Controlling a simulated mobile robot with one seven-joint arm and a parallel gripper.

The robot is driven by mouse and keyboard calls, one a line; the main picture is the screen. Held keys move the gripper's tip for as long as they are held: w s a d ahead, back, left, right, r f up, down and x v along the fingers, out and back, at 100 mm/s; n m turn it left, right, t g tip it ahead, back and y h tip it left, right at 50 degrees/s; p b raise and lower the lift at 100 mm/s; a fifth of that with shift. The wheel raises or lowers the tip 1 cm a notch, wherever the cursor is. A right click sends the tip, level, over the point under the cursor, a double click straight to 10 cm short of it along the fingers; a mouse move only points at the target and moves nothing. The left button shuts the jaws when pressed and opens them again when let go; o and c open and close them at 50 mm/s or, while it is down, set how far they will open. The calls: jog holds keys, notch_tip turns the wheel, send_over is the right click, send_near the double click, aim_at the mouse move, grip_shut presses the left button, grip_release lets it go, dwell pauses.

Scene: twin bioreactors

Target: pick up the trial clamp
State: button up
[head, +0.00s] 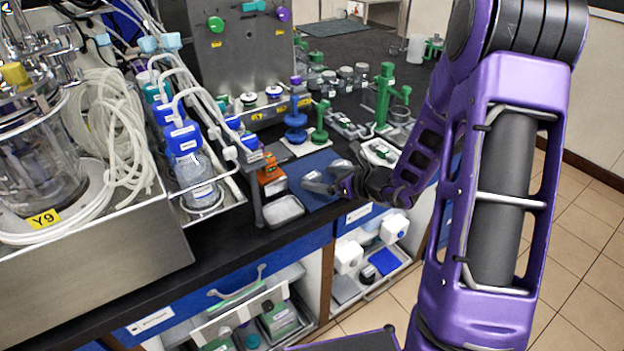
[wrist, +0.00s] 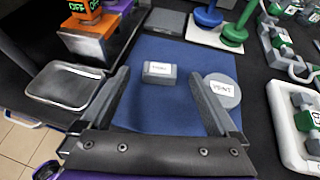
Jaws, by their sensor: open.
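My gripper (wrist: 160,78) is open and empty over a blue mat (wrist: 165,112), its two fingers spread. A small grey block (wrist: 158,73) with a white label lies on the mat between the fingertips in the wrist view. A grey round piece (wrist: 224,92) with a white label lies at the mat's right side, close beside the right finger. I cannot tell from the labels which piece is the trial clamp. In the head view my gripper (head: 328,180) hides most of these pieces on the blue mat (head: 316,161).
A metal tray (wrist: 62,85) and an orange-fronted box (wrist: 88,42) stand left of the mat. Blue and green stands (wrist: 232,35) rise on a white base behind it. A white tray (wrist: 288,125) with grey and green clamps lies right. The bench edge is near.

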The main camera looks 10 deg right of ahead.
aim_at(312, 179)
jog(key=shift+x, duration=1.4)
jog(key=c, duration=1.4)
